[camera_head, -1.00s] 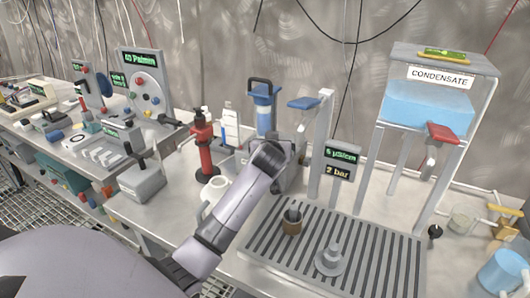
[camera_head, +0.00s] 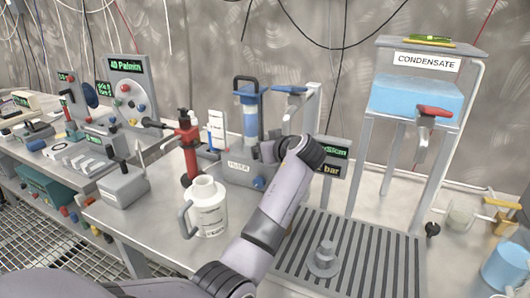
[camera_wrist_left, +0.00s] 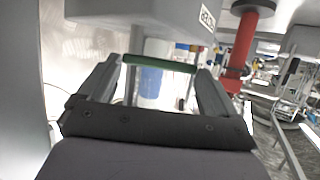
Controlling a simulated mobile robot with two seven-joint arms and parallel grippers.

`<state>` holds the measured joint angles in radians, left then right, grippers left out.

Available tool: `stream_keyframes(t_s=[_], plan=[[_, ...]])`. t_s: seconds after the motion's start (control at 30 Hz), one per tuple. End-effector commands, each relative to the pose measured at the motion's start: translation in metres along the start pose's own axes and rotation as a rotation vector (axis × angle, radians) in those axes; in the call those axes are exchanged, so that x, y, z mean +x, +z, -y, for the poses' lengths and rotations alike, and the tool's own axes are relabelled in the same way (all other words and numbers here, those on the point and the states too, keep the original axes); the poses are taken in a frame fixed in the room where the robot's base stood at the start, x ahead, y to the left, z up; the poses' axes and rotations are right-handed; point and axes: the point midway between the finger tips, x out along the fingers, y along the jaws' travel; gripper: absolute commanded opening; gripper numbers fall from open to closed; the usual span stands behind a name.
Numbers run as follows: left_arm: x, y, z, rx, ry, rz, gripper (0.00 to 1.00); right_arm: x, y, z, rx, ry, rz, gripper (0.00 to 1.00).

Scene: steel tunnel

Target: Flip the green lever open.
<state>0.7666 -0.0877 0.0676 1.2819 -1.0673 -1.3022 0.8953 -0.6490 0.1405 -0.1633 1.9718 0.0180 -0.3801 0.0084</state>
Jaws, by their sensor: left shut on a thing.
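The green lever (camera_wrist_left: 158,62) shows in the left wrist view as a green bar running across between the two fingers of my left gripper (camera_wrist_left: 160,72). The fingers are at its two ends, and the gripper is shut on it. A large grey housing is just above it in that view. In the head view my left arm reaches up from the bottom, its wrist beside the grey machine with the blue-topped clear cylinder (camera_head: 249,112). The wrist hides the lever and the fingertips there. My right gripper is in neither view.
A white jug (camera_head: 208,207) and a red pump-like stand (camera_head: 188,150) are left of my arm. The slatted drip tray (camera_head: 385,255) with a grey tamper-like piece (camera_head: 323,259) is to the right. The condensate tank (camera_head: 415,98) stands behind it.

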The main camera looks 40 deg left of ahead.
Motion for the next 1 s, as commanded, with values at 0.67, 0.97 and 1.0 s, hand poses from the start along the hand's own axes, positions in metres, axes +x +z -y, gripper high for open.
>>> stream_keyframes(t_s=[0.67, 0.97, 1.0], plan=[[-0.0006, -0.0014, -0.0007, -0.010, -0.016, -0.003, 1.00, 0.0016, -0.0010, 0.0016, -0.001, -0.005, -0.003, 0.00], [-0.0005, -0.0013, -0.0008, -0.009, -0.015, -0.002, 1.00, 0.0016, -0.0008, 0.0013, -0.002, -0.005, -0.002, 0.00], [-0.0005, -0.0015, -0.0007, -0.009, -0.015, -0.002, 1.00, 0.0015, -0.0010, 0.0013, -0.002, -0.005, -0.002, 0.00]])
